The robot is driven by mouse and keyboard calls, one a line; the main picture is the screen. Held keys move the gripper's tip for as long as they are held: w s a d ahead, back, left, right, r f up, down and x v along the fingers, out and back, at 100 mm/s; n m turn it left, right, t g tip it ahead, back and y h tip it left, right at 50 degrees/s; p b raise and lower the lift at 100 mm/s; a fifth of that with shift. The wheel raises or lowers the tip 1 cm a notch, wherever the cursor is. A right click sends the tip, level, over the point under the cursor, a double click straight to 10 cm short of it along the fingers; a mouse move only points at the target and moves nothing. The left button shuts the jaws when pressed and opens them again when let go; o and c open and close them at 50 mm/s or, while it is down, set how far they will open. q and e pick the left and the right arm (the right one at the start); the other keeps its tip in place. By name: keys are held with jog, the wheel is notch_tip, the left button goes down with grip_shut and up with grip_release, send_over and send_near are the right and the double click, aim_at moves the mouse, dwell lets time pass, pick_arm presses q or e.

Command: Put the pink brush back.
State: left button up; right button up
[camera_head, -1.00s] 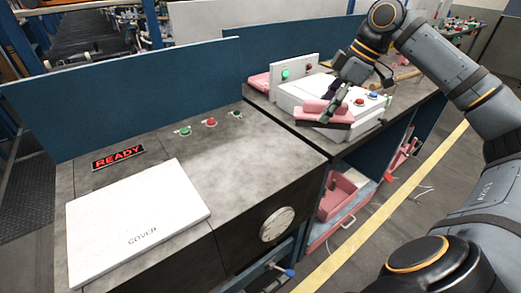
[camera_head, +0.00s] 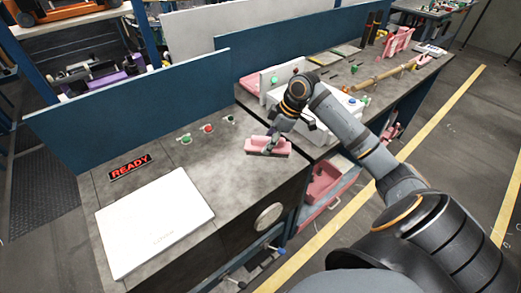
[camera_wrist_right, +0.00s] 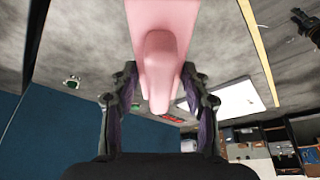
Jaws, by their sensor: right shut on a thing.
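The pink brush (camera_head: 268,146) is in my right gripper (camera_head: 272,138), at the right end of the near workbench top in the head view. In the right wrist view the pink brush (camera_wrist_right: 160,50) runs up between the two fingers of the right gripper (camera_wrist_right: 160,105), which are closed on its sides. I cannot tell whether the brush touches the bench or hangs just above it. The left gripper is not in view.
A white cover (camera_head: 155,225) and a READY sign (camera_head: 130,167) are on the bench (camera_head: 225,180), with several buttons behind. A white box (camera_head: 318,128) stands right of the gripper. An open drawer (camera_head: 325,195) with pink things is below. A blue panel (camera_head: 130,105) backs the bench.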

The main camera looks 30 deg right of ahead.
aim_at(262, 145)
jog(key=shift+w+a+f, duration=0.4)
jog(key=shift+a+f, duration=0.15)
jog(key=shift+f, duration=0.2)
jog(key=shift+w+a+f, duration=0.35)
jog(key=shift+a+f, duration=0.15)
jog(key=shift+f, duration=0.25)
notch_tip(262, 145, down, 3)
jog(key=shift+a+f+p, duration=0.1)
jog(key=shift+p, duration=0.7)
jog(key=shift+f, duration=0.1)
jog(key=o, duration=1.4)
